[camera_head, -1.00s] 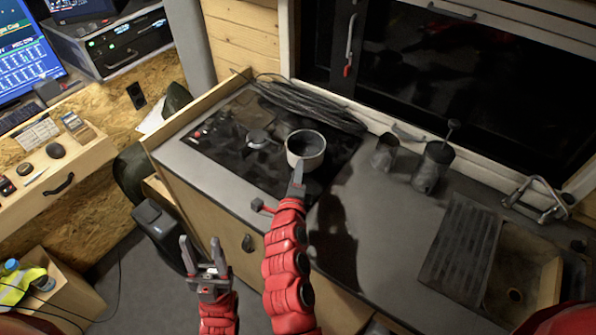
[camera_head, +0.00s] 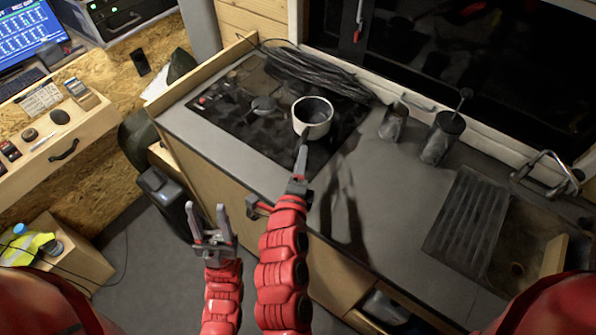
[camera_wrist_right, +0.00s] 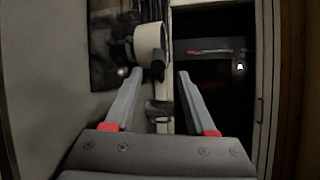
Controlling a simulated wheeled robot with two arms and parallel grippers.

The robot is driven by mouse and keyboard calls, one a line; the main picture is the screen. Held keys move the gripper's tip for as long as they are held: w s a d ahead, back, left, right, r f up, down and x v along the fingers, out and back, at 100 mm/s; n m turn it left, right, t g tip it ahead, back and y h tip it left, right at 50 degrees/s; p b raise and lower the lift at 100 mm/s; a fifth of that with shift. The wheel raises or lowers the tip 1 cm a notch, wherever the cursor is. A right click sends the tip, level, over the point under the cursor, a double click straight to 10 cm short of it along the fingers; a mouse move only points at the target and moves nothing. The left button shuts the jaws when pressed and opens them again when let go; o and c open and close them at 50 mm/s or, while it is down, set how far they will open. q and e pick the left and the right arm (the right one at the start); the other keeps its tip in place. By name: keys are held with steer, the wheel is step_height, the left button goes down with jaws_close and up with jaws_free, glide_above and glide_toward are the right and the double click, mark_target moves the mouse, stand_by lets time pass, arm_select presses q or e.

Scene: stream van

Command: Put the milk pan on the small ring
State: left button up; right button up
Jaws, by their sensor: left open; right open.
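The milk pan (camera_head: 312,118), pale outside and dark inside, stands upright on the right part of the black hob (camera_head: 235,125). A burner ring (camera_head: 263,104) shows left of the pan; I cannot tell whether it is the small one, and whatever is under the pan is hidden. My right gripper (camera_head: 304,152) is open at the pan's near side. My left gripper (camera_head: 206,209) is open and empty, in front of the counter.
A coil of black cable (camera_head: 315,72) lies along the back of the hob. A cup (camera_head: 393,122) and a dark pot (camera_head: 441,138) stand to the right. The sink (camera_head: 520,262) is at far right. The counter (camera_head: 385,195) between is clear.

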steer(key=shift+v, duration=1.45)
